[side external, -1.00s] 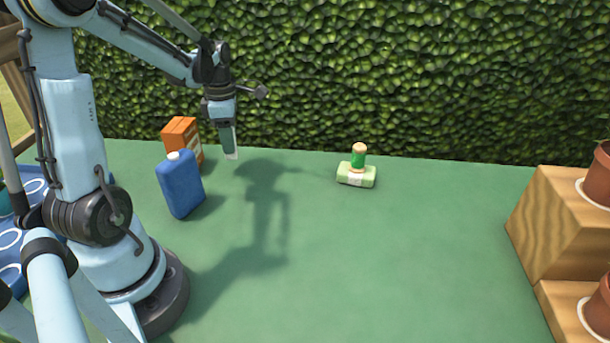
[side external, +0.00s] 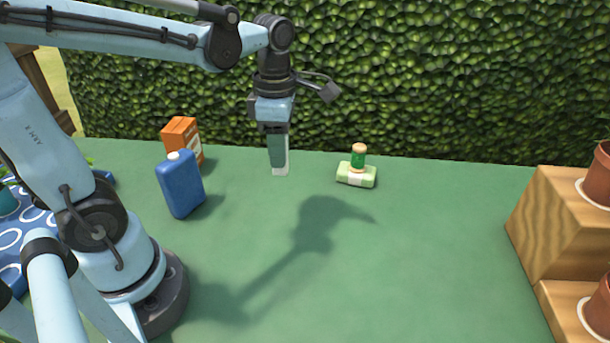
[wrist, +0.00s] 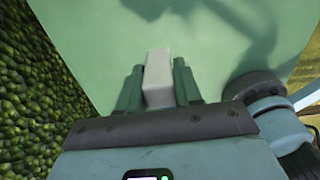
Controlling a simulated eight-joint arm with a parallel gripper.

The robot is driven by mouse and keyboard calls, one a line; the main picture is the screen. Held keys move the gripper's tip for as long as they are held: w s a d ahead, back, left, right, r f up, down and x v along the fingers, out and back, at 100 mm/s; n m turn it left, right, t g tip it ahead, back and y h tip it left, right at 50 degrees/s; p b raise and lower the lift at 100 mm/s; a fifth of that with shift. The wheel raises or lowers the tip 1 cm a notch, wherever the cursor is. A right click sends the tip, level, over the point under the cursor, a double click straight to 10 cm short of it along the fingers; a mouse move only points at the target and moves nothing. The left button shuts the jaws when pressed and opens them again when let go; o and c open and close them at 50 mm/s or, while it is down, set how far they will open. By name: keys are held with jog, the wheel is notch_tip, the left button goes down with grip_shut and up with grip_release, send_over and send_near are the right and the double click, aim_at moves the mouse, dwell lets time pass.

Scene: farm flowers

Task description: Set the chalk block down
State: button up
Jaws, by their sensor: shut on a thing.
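The chalk block (wrist: 158,68) is a pale, whitish bar between the two green fingers of my gripper (wrist: 158,88) in the wrist view. My gripper (side external: 279,160) is shut on it and points down above the green table. In the side view only the white lower end of the chalk block (side external: 281,171) shows below the fingers. It appears held above the table, with the arm's shadow lying to the right and in front.
A blue jug (side external: 181,186) and an orange box (side external: 182,139) stand to the left. Wooden steps (side external: 562,220) with pots stand far right. A hedge (side external: 450,80) runs behind. The table's middle is clear.

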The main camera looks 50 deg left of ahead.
jog(key=s+d+m, duration=0.5)
jog(key=s+d, duration=0.3)
jog(key=d, duration=0.3)
jog(key=s+d+m, duration=0.4)
jog(key=s+d, duration=0.3)
jog(key=d, duration=0.3)
jog(key=w+a+f, duration=0.1)
jog(key=w+f, duration=0.1)
jog(key=w, duration=0.1)
jog(key=w+a+f, duration=0.2)
jog(key=w, duration=0.1)
jog(key=w+a+f, duration=0.2)
jog(key=w+f, duration=0.1)
jog(key=shift+w+a, duration=0.2)
jog(key=shift+w, duration=0.15)
jog(key=shift+f, duration=2)
jog(key=shift+f, duration=0.1)
jog(key=o, duration=1.1)
jog(key=shift+c, duration=0.2)
